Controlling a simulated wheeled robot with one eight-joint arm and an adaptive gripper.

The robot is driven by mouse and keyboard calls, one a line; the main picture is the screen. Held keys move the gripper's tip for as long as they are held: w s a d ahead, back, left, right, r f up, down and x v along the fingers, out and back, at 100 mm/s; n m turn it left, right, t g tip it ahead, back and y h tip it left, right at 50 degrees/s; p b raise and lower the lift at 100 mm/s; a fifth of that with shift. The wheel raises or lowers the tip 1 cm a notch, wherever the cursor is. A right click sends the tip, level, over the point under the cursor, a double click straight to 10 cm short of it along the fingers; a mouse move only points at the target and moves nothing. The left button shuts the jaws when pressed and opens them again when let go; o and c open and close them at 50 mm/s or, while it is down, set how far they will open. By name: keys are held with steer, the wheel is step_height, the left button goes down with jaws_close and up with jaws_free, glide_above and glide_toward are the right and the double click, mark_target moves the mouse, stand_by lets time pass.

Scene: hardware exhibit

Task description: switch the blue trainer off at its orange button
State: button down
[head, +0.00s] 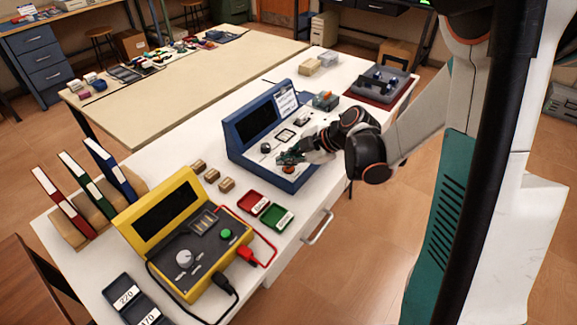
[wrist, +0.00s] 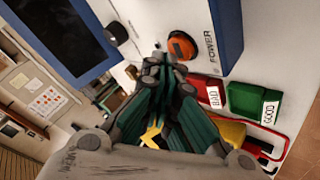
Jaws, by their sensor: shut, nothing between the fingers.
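The blue trainer (head: 250,128) stands on the white bench, its dark screen tilted up and its pale panel facing the front. Its orange button (wrist: 182,46) sits beside the word POWER in the wrist view; in the head view the button (head: 288,169) shows just in front of my gripper. My gripper (head: 284,158) is over the front part of the panel, shut and empty. In the wrist view its green fingertips (wrist: 165,64) are together right by the lower left edge of the button. I cannot tell whether they touch it.
A red BAD tray (head: 252,202) and a green GOOD tray (head: 276,217) lie near the bench's front edge. A yellow instrument (head: 168,213) with cables stands at lower left. Small wooden blocks (head: 212,175) lie left of the trainer. A grey device (head: 380,84) sits behind right.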

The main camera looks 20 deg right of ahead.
mark_target(288, 169)
step_height(288, 169, up, 6)
steer(key=p, duration=0.4)
stand_by(0.3)
steer(key=shift+d, duration=0.1)
stand_by(1.1)
